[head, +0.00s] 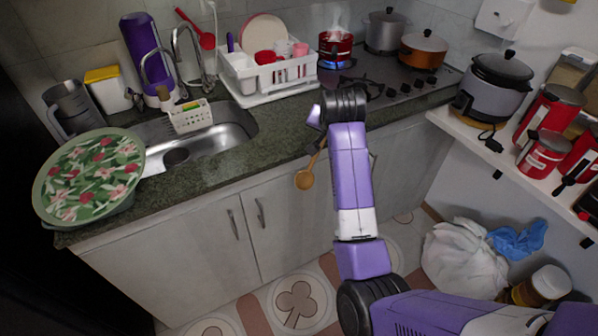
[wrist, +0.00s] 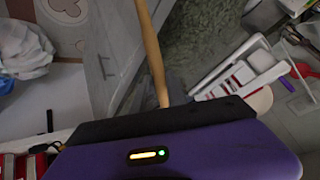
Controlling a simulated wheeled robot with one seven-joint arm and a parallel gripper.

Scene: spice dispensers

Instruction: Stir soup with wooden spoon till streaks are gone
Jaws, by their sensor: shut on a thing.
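A wooden spoon (head: 305,180) hangs bowl-down in front of the cabinet doors in the head view. My gripper is shut on the handle; the fingers are mostly hidden behind my arm in the head view. A small red pot (head: 335,50) sits on a lit burner at the back left of the stove, steam rising from it. It appears to be the soup pot, but the soup surface is too small to judge for streaks. The spoon is apart from the pot, lower and nearer.
A white dish rack (head: 268,78) stands left of the red pot. A grey pot (head: 385,32) and an orange pot (head: 423,50) stand right of it. The sink (head: 205,135) and counter edge lie left of my arm. A shelf (head: 500,150) with a cooker is at right.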

